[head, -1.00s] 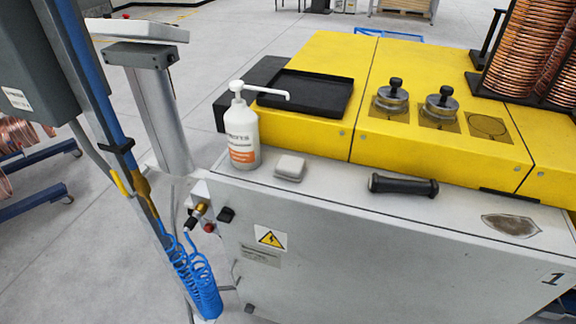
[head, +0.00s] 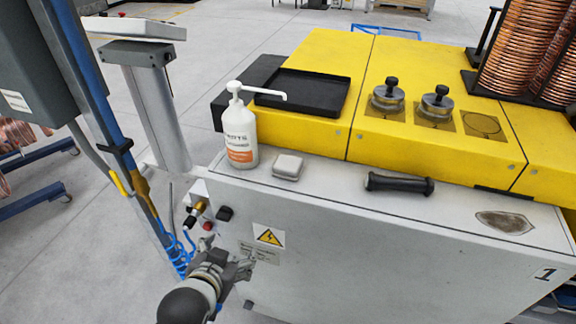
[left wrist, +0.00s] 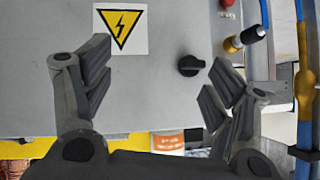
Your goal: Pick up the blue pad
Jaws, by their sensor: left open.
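No clearly blue pad shows. A small light-grey block like a pad (head: 288,166) lies flat on the grey machine top, right of the white pump bottle. My left gripper (head: 243,268) is low in the head view, in front of the cabinet's front panel, below the height of that block. In the left wrist view, its two fingers (left wrist: 157,85) stand wide apart with nothing between them but the panel behind. The block cannot be made out in that wrist view. My right gripper is not in view.
The pump bottle (head: 240,135) stands left of the block, and a black handle (head: 399,183) lies to its right. A black tray (head: 303,93) and metal weights (head: 388,96) sit on the yellow housing. A black knob (left wrist: 191,66) sticks out of the panel.

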